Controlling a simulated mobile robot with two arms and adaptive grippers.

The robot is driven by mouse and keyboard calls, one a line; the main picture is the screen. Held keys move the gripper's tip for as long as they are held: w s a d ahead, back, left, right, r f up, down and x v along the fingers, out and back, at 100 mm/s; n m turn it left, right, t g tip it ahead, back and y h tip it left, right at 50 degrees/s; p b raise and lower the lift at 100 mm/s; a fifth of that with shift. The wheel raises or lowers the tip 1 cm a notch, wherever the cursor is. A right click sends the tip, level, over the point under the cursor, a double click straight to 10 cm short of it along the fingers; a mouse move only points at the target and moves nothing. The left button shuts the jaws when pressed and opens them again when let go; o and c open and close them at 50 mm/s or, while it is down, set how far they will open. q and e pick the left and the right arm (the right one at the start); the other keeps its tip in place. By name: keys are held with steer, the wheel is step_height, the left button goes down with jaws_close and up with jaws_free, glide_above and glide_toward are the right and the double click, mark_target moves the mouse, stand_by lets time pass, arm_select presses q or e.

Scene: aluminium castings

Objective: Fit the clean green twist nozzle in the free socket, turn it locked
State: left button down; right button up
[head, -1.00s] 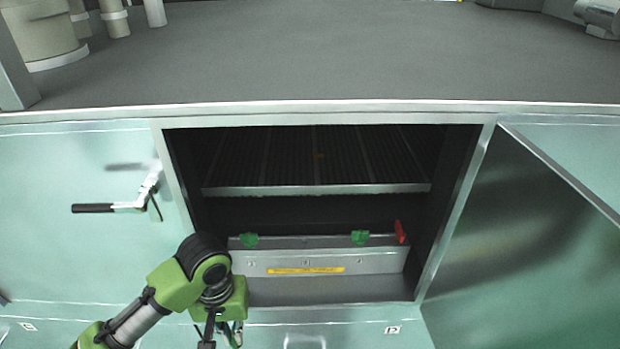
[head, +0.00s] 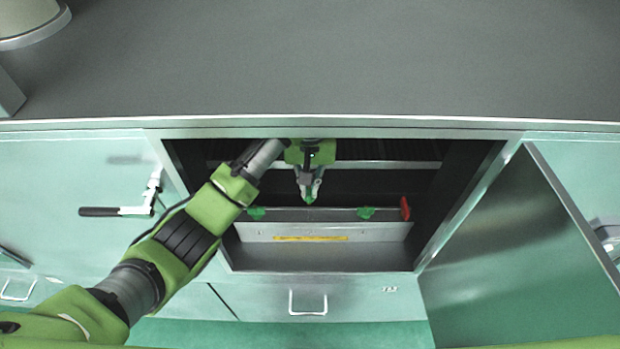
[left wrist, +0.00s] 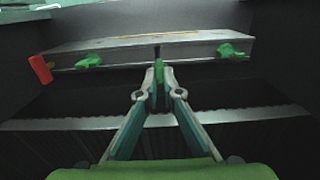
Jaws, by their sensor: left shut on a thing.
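My left gripper (head: 310,190) reaches into the open cabinet and is shut on a green twist nozzle (head: 311,199). The nozzle also shows between the fingertips in the left wrist view (left wrist: 158,73). Below it in the head view is a metal bar (head: 325,231) with a green nozzle at its left (head: 257,213) and another at its right (head: 366,213). The held nozzle is above the bar's middle stretch, between these two. The free socket cannot be made out; whether the held nozzle touches the bar is unclear. My right gripper is out of view.
A red lever (head: 405,208) stands at the bar's right end. A shelf edge (head: 400,165) crosses the cabinet behind the gripper. The cabinet door (head: 510,250) stands open at the right. A black-handled latch (head: 115,211) sticks out on the left panel.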

mark_target(311, 199)
arm_select(q)
steer(key=shift+w+d+r, duration=0.25)
steer(key=shift+w+r, duration=0.05)
steer(key=shift+r, duration=0.35)
steer(key=shift+s+f, duration=0.15)
steer(key=shift+f, duration=1.05)
steer(key=shift+s+f, duration=0.15)
steer(key=shift+f, duration=1.05)
steer(key=shift+w+a+f, duration=0.1)
steer(key=shift+f, duration=0.55)
steer(key=shift+s, duration=0.25)
steer(key=shift+f, duration=1.55)
steer(key=c, duration=2.1)
jaws_free()
steer(key=shift+c, duration=0.2)
